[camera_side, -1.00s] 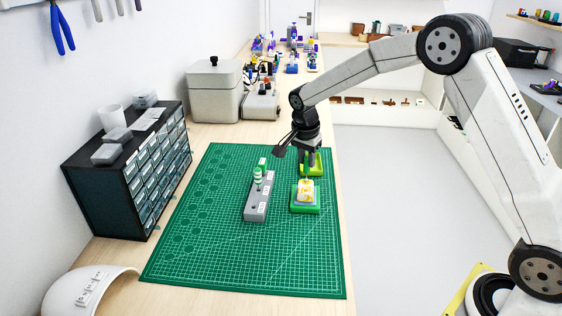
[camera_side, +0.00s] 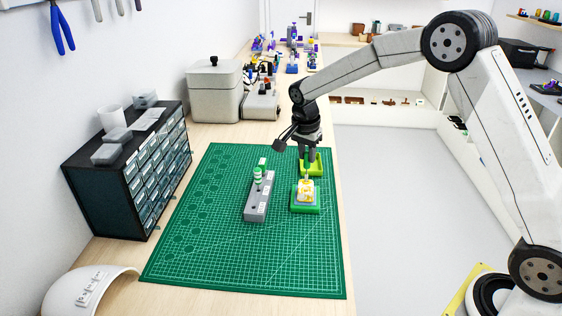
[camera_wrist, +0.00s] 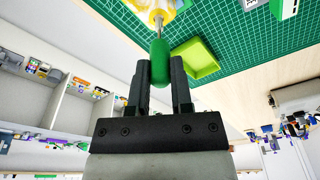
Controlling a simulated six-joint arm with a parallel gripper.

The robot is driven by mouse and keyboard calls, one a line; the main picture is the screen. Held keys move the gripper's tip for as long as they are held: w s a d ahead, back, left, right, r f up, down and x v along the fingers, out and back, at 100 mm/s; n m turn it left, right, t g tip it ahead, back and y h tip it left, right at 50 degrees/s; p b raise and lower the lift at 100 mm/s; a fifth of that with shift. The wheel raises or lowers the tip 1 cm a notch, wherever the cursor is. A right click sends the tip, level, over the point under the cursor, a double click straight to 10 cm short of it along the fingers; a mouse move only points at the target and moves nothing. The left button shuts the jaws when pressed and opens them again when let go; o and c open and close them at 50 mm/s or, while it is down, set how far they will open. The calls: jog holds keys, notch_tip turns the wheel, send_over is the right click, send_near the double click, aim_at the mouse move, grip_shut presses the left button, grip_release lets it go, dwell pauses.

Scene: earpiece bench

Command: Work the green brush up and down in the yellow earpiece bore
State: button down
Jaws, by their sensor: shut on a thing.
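My gripper (camera_side: 308,156) is shut on the green brush; the green handle (camera_wrist: 159,62) is between the two fingers (camera_wrist: 160,78) in the wrist view. The brush's thin metal shaft points at the yellow earpiece (camera_wrist: 152,7) and meets its outline there. How deep the brush tip sits in the bore is hidden. In the side view the yellow earpiece (camera_side: 305,186) sits on a pale block on a green base (camera_side: 305,209), with my gripper just above and behind it.
A lime tray (camera_side: 317,170) lies behind the earpiece and appears empty in the wrist view (camera_wrist: 197,57). A grey rack (camera_side: 256,212) on the left holds a green-and-white item (camera_side: 257,178). The front of the green mat (camera_side: 245,262) is clear.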

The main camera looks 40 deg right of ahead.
jog(key=shift+r, duration=2.85)
